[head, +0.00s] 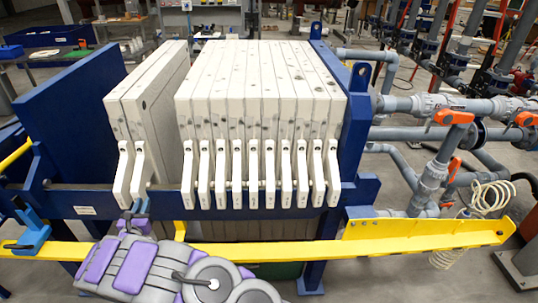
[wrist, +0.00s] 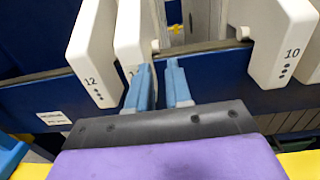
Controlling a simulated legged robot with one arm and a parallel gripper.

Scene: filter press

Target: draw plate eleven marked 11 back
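Plate eleven is the second white plate from the left (head: 158,98), with its handle (head: 142,172) hanging over the blue rail. In the wrist view its handle (wrist: 129,32) shows, with its number partly hidden behind my left finger. Plate 12 (wrist: 92,45) is close on its left; its handle also shows in the head view (head: 123,172). My gripper (wrist: 158,68) is open, blue fingers apart with nothing visible between them. The left finger overlaps the lower end of plate eleven's handle; the right finger is in the gap to its right. Contact cannot be told.
Plate 10 (wrist: 277,40) leads the packed plate stack (head: 255,90), with a gap between it and plate eleven. A large blue end plate (head: 75,120) stands at the left, with open room before plate 12. A yellow bar (head: 420,230) runs along the front.

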